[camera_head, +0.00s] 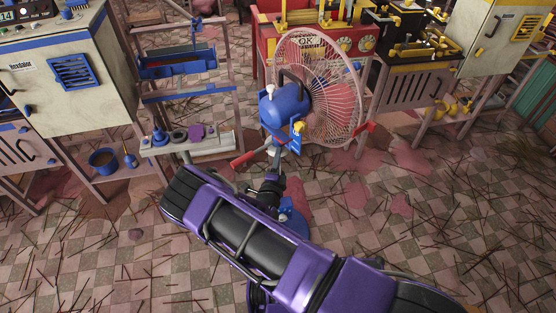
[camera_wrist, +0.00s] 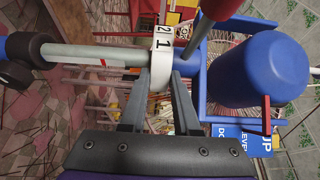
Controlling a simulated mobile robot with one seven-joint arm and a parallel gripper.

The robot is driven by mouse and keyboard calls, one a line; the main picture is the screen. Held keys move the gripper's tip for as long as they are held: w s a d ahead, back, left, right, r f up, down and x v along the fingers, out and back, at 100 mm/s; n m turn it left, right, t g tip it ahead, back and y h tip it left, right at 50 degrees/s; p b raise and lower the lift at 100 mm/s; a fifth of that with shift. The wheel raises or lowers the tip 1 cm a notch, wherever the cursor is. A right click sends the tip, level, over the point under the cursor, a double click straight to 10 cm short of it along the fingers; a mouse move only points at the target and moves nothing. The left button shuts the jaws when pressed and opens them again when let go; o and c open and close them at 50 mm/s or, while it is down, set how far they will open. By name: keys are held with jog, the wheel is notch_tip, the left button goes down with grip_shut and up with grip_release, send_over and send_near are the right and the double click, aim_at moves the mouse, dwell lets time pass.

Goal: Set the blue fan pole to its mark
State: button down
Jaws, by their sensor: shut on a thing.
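The fan stands upright in the head view, with a round pink wire cage (camera_head: 318,85), a blue motor housing (camera_head: 284,108) and a blue base (camera_head: 293,222) partly behind my arm. Its grey pole (camera_wrist: 90,54) runs across the wrist view and carries a small red mark. A white collar (camera_wrist: 161,66) on the pole bears the numbers 1 and 2. My gripper (camera_wrist: 163,78) is shut on this collar, below the motor housing (camera_wrist: 255,70). A blue lever sign (camera_wrist: 240,138) hangs by the housing.
Sticks litter the tiled floor. A blue-and-grey machine (camera_head: 70,70) and a low bench (camera_head: 190,145) stand left. A red machine (camera_head: 375,38) stands behind the fan, and a black-and-yellow machine (camera_head: 425,45) stands right. Floor at the right is fairly open.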

jog(key=shift+r, duration=0.2)
jog(key=c, duration=0.6)
grip_release()
jog(key=shift+c, duration=0.2)
jog(key=s+a, duration=0.2)
jog(key=s, duration=1.5)
jog(key=shift+s, duration=0.2)
